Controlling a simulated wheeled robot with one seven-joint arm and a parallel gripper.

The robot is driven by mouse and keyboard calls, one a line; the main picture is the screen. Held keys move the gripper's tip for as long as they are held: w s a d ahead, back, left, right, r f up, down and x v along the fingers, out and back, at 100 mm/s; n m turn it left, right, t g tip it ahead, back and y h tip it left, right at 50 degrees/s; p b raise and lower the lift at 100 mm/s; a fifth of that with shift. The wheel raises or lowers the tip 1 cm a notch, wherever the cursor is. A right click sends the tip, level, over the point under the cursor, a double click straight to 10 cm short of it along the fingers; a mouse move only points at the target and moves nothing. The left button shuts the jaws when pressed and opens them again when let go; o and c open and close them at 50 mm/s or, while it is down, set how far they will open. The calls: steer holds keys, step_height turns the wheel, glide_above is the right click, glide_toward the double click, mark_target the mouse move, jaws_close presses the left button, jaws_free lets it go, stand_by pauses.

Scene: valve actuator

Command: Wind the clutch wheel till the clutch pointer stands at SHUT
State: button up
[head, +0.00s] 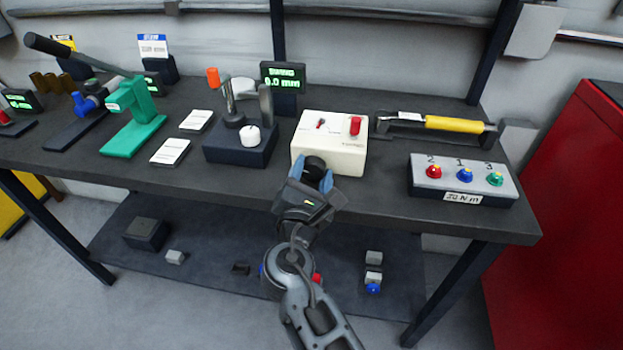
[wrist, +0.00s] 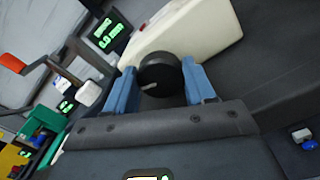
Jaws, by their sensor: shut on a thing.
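A cream box (head: 330,146) stands near the table's front edge. A black round wheel (head: 314,166), which I take for the clutch wheel, sticks out of its front. My gripper (head: 312,173) has its blue fingers on either side of this wheel. In the wrist view the wheel (wrist: 160,74) sits between the fingers of my gripper (wrist: 160,82), with a pale mark on its face. On the box top a small red pointer (head: 320,123) lies between tiny labels too small to read, so I cannot tell where it stands. A red knob (head: 355,126) is beside it.
A dark block with a white knob (head: 252,136) stands left of the box. A grey panel with coloured knobs (head: 463,179) and a yellow-handled tool (head: 447,124) are to the right. A green press (head: 135,120) is at the left. A lower shelf (head: 210,255) lies below.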

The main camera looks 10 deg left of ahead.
steer(key=o, duration=1)
steer(key=shift+o, duration=0.2)
steer(key=s, duration=0.7)
steer(key=shift+s, duration=0.4)
steer(key=shift+a, duration=0.1)
